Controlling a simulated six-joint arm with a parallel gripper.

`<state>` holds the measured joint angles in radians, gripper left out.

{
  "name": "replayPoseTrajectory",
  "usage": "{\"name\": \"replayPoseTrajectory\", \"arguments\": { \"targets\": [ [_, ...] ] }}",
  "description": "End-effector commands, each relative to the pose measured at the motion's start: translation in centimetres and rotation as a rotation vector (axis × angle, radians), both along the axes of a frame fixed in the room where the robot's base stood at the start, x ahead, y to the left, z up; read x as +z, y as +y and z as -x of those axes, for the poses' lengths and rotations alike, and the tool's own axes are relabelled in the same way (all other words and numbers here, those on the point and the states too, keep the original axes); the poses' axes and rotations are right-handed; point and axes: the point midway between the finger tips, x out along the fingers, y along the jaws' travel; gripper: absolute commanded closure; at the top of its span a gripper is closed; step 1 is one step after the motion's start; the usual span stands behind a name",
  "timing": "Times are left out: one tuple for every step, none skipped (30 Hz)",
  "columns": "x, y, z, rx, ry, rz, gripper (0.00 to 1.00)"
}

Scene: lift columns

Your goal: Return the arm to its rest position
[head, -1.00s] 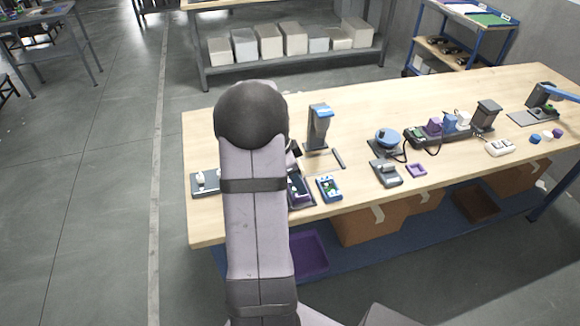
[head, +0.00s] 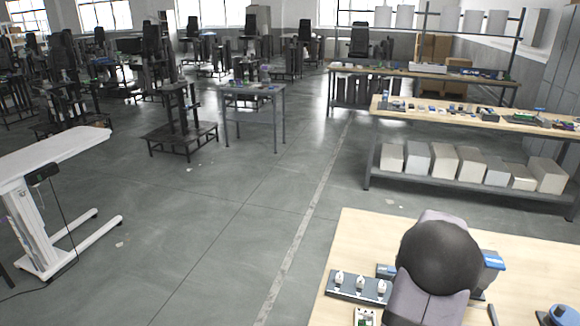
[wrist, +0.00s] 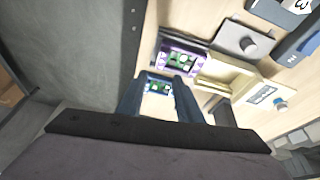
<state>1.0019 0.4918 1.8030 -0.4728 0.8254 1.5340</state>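My arm (head: 436,262) shows at the lower right of the head view, its dark rounded joint over the near wooden table (head: 345,255). My gripper is hidden in that view. In the wrist view, my gripper (wrist: 158,85) points toward the table, its two dark fingers apart. A small blue-cased green circuit board (wrist: 158,84) shows between the fingertips. It looks to be beyond them on the table, but I cannot tell the distance.
In the wrist view, a purple-framed board (wrist: 180,60), a grey block (wrist: 240,41) and a beige fixture (wrist: 232,78) lie near the fingers. A strip with white knobs (head: 358,287) lies beside my arm. Floor left of the table is clear; a white stand (head: 50,160) is farther left.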

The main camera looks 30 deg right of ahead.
Motion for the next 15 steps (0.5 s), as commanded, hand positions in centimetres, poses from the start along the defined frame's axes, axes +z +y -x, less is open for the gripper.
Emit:
{"name": "replayPoseTrajectory", "arguments": {
  "targets": [
    [0.0, 0.0, 0.0, 0.063, 0.015, -0.015, 0.67],
    [0.0, -0.1, -0.1, 0.108, 0.024, -0.025, 0.67],
    [0.0, -0.1, -0.2, 0.173, 0.038, -0.041, 0.67],
    [-0.1, -0.1, -0.3, 0.224, 0.046, -0.054, 0.67],
    [-0.1, 0.0, -0.4, 0.279, 0.055, -0.069, 0.67],
    [-0.2, 0.1, -0.6, 0.354, 0.064, -0.090, 0.67],
    [-0.4, 0.4, -0.6, 0.412, 0.074, -0.111, 0.67],
    [-0.8, 0.8, -0.6, 0.469, 0.083, -0.136, 0.67],
    [-1.3, 1.5, -0.6, 0.545, 0.092, -0.172, 0.67],
    [-1.7, 2.2, -0.5, 0.600, 0.098, -0.200, 0.67],
    [-2.2, 2.8, -0.4, 0.654, 0.102, -0.229, 0.67],
    [-2.8, 3.8, -0.2, 0.722, 0.107, -0.268, 0.67],
    [-3.3, 4.6, 0.0, 0.768, 0.108, -0.296, 0.67],
    [-3.8, 5.5, 0.3, 0.811, 0.109, -0.325, 0.67],
    [-4.3, 6.6, 0.5, 0.868, 0.107, -0.360, 0.67]
  ]
}}
